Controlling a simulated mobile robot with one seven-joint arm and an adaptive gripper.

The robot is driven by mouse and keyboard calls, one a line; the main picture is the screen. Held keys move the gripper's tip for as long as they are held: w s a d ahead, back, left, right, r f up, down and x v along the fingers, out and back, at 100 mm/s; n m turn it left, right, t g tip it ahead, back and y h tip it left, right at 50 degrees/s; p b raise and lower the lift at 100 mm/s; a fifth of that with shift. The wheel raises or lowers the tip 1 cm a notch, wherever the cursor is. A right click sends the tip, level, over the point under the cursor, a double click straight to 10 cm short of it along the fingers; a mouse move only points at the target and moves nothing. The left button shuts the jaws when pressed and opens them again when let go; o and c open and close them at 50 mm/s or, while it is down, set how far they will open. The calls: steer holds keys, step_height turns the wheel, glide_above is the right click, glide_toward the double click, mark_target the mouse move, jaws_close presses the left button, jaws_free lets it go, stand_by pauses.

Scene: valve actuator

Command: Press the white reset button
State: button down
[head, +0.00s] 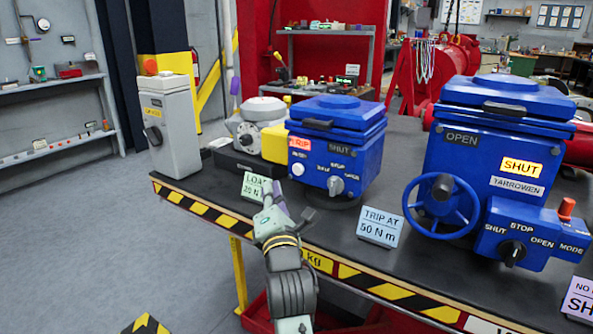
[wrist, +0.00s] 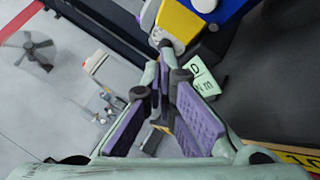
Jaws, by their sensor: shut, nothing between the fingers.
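The white reset button (head: 298,169) is a small round knob on the front of the smaller blue actuator (head: 335,155), below a lit red TRIP sign. My gripper (head: 275,187) is shut and empty, in front of and to the lower left of the button, apart from it in the picture. The wrist view shows my gripper's purple-padded fingers (wrist: 166,62) close up. At the top of that view is part of the blue actuator (wrist: 232,8) with a pale round shape on it, possibly the button.
A LOAD sign (head: 254,188) stands beside my gripper. A yellow block (head: 275,144) and grey motor (head: 245,128) are left of the actuator. A TRIP AT 50 N m sign (head: 380,227) and the larger blue actuator with handwheel (head: 441,205) are to the right.

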mark_target(298, 169)
steer(key=w+d, duration=0.1)
steer(key=w, duration=0.1)
steer(key=w+d, duration=0.2)
steer(key=shift+w+d+b, duration=0.1)
steer(key=shift+w+b, duration=0.05)
steer(key=shift+b, duration=0.25)
steer(key=shift+w+d, duration=0.15)
steer(key=shift+w, duration=0.1)
stand_by(0.9)
steer(key=shift+w+d+b, duration=0.3)
steer(key=shift+w+b, duration=0.05)
steer(key=shift+b, duration=0.05)
steer(key=shift+w+d, duration=0.25)
steer(key=shift+w, duration=0.15)
stand_by(0.6)
steer(key=shift+s+b, duration=0.1)
steer(key=shift+b, duration=0.2)
steer(key=shift+s+a, duration=0.5)
steer(key=shift+s, duration=0.15)
